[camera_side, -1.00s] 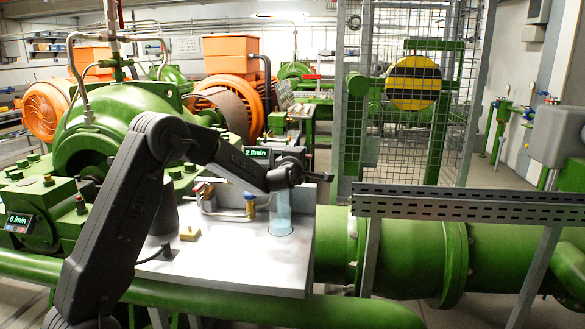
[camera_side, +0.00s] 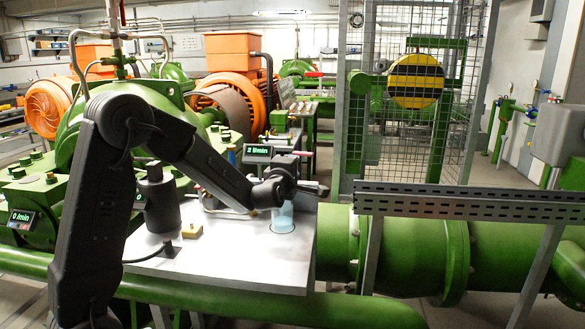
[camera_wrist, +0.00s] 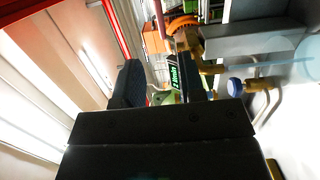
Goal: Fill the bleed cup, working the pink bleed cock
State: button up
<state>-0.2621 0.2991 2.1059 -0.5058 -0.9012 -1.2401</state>
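The bleed cup looks to be a clear, bluish cylinder (camera_side: 282,217) standing upright on the white bench top, partly behind my wrist. A round clear rim (camera_wrist: 307,55) shows at the right of the wrist view. My gripper (camera_side: 303,178) is just above and beside the cup. In the wrist view, its dark fingers (camera_wrist: 162,88) stand apart with nothing seen between them. A brass fitting (camera_wrist: 190,42) with a small reddish part lies beyond the fingers; I cannot tell if it is the pink cock. A blue-knobbed valve (camera_wrist: 236,86) sits nearer the cup.
A small display (camera_side: 257,151) with green digits stands behind my gripper. A dark cylinder (camera_side: 158,200) and a small brass block (camera_side: 192,231) are on the bench top (camera_side: 225,262). A slotted rail (camera_side: 460,203) and mesh cage are to the right.

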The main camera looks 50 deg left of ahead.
aim_at(304, 155)
jog(key=w+d+n+g+y, duration=0.3)
jog(key=d+n+g+y, duration=0.1)
jog(key=d+g+y, duration=0.1)
jog(key=shift+n, duration=0.3)
jog(key=x, duration=1.4)
jog(key=shift+s+a+f, duration=0.2)
jog(key=shift+s+f, duration=0.05)
jog(key=shift+s, duration=0.1)
grip_shut()
